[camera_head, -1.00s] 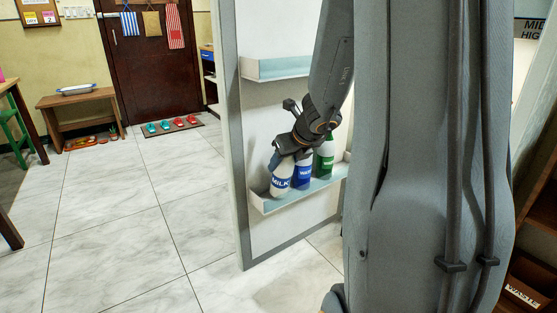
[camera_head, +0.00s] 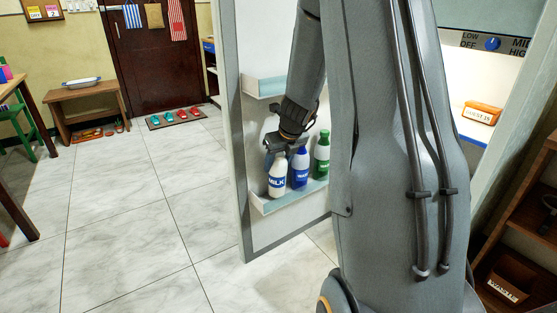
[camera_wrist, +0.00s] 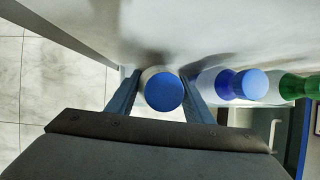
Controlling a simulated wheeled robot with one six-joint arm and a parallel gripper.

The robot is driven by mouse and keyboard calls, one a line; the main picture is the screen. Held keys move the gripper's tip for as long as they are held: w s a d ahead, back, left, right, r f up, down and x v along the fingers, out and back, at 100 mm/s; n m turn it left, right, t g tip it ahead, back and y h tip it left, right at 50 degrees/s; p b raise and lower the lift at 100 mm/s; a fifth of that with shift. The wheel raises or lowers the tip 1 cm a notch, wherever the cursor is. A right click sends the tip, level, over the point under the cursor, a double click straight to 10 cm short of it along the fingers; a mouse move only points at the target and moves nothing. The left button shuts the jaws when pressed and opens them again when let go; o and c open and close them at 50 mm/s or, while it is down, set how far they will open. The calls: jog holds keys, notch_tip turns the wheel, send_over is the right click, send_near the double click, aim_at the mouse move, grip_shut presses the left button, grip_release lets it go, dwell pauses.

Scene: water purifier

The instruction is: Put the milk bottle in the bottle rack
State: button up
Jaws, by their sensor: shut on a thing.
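The milk bottle (camera_head: 277,180), white with a blue "MILK" label, stands upright at the left end of the lower door rack (camera_head: 262,204). My gripper (camera_head: 285,146) is above it and shut on its top. In the wrist view the two fingers (camera_wrist: 162,92) flank the bottle's blue cap (camera_wrist: 164,91). The bottle's base is partly hidden behind the rack's front lip, so I cannot tell whether it touches the rack floor.
A white and blue bottle (camera_head: 299,170) and a green bottle (camera_head: 321,156) stand in the same rack to the right. An upper door shelf (camera_head: 264,86) is empty where visible. The open fridge interior (camera_head: 470,100) holds an orange box (camera_head: 482,113).

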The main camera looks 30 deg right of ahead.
jog(key=shift+w+d+r+g+p, duration=0.15)
jog(key=shift+w+g+p, duration=0.2)
jog(key=shift+p, duration=0.3)
jog(key=shift+f+b, duration=0.45)
jog(key=shift+f, duration=0.45)
jog(key=o, duration=1.5)
jog(key=shift+f, duration=0.15)
